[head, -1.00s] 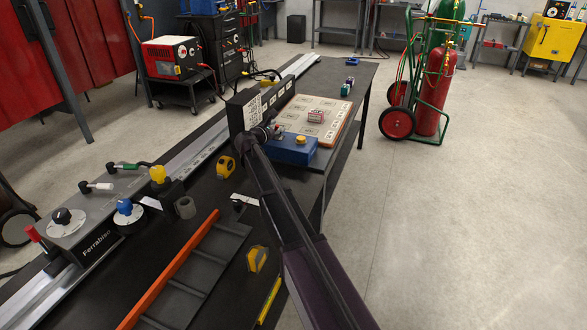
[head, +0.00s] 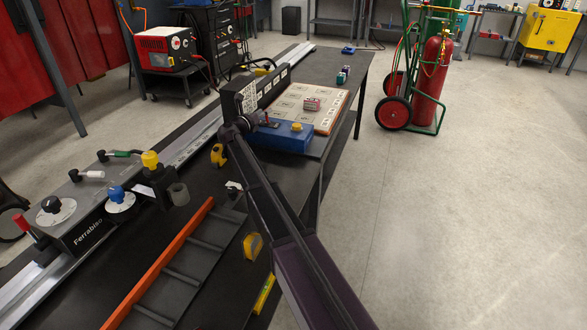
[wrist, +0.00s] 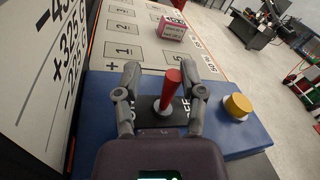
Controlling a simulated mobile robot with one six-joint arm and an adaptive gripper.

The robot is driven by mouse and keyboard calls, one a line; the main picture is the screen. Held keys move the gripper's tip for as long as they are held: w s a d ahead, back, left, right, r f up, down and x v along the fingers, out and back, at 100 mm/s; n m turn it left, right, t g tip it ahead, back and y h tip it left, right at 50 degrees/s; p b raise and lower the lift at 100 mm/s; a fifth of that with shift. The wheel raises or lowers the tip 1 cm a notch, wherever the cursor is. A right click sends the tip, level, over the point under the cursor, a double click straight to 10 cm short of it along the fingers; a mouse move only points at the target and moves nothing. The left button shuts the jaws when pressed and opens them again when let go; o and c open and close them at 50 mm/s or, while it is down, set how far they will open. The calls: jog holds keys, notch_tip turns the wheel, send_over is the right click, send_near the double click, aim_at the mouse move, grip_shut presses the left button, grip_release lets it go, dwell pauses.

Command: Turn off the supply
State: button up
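A blue supply box (head: 290,139) lies at the front edge of the printed board; the wrist view shows its top (wrist: 102,112) close up. A red lever (wrist: 171,92) stands up from a black plate on the box, its top leaning slightly right. Lettering flanks it, partly hidden by the fingers; "FF" shows on the right. A yellow round button (wrist: 238,106) sits on the box to the right. My gripper (wrist: 161,70) is open, one finger on each side of the lever, with gaps visible.
A black upright panel with printed figures (wrist: 52,60) stands close on the left. A red and white block (wrist: 173,27) rests on the printed board (wrist: 125,40) beyond. A grey Ferrabiso device (head: 85,222), tape measures and an orange-edged tray (head: 165,260) share the bench.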

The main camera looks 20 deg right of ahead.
jog(key=shift+a+f+n, duration=0.15)
jog(key=shift+a+n, duration=0.15)
jog(key=shift+n, duration=0.1)
jog(key=v, duration=1.3)
jog(key=s+d+m+g+y+p, duration=0.2)
jog(key=s+d+m+g+p, duration=0.1)
jog(key=s+m, duration=0.4)
jog(key=s+d+m+g+y+p, duration=0.3)
jog(key=s+d+m+p, duration=0.2)
jog(key=s+m+p, duration=0.2)
jog(key=s+d+m+g+y+p, duration=0.2)
jog(key=s+d+m+g+p, duration=0.1)
jog(key=s+m, duration=0.5)
jog(key=s+d+p, duration=0.1)
jog(key=s+p, duration=0.1)
jog(key=shift+s+d+f+g, duration=0.25)
jog(key=shift+s+g, duration=0.05)
jog(key=shift+s, duration=0.05)
jog(key=s+a+f+m+g+y, duration=0.2)
jog(key=s+m+y, duration=0.4)
jog(key=s+m, duration=0.3)
jog(key=s+a, duration=0.1)
jog(key=s, duration=0.2)
jog(key=shift+s+f, duration=0.3)
jog(key=shift+f, duration=0.05)
